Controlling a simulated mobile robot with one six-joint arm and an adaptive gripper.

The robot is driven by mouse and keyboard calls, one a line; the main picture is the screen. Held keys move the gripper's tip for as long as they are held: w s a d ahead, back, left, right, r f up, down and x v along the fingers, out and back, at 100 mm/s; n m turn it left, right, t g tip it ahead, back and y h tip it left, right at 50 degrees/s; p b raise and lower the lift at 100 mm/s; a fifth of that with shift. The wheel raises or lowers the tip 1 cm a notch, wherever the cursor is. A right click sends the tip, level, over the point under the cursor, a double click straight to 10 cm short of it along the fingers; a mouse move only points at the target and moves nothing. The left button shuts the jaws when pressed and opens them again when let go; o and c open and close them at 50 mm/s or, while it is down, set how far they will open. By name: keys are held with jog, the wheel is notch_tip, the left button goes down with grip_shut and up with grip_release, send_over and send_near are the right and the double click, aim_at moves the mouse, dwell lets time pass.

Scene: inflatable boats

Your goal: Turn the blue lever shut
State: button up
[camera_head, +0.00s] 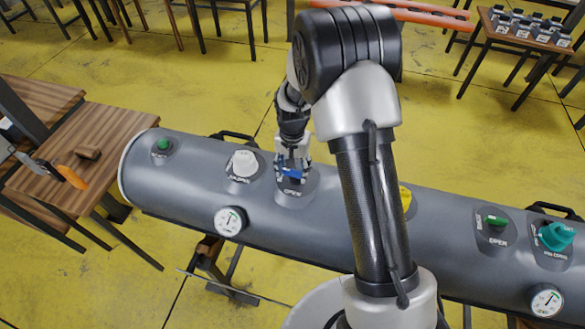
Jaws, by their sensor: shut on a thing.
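The blue lever (291,174) sits on a dark round base on top of the grey inflatable tube (300,232), left of the picture's middle. The word "OPEN" shows on the base just below it. My gripper (291,168) points down at the lever from above and is shut on it. The fingers hide part of the lever, so its exact angle is hard to tell.
On the tube are a white cap (244,163), a green lever (163,146), another green lever (496,220), a teal valve (556,236), a yellow part (405,198) and gauges (230,221). A wooden table (110,150) stands at the left.

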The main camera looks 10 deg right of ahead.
aim_at(293, 171)
jog(key=o, duration=1)
jog(key=shift+o, duration=0.2)
notch_tip(293, 171, up, 12)
dwell(0.4)
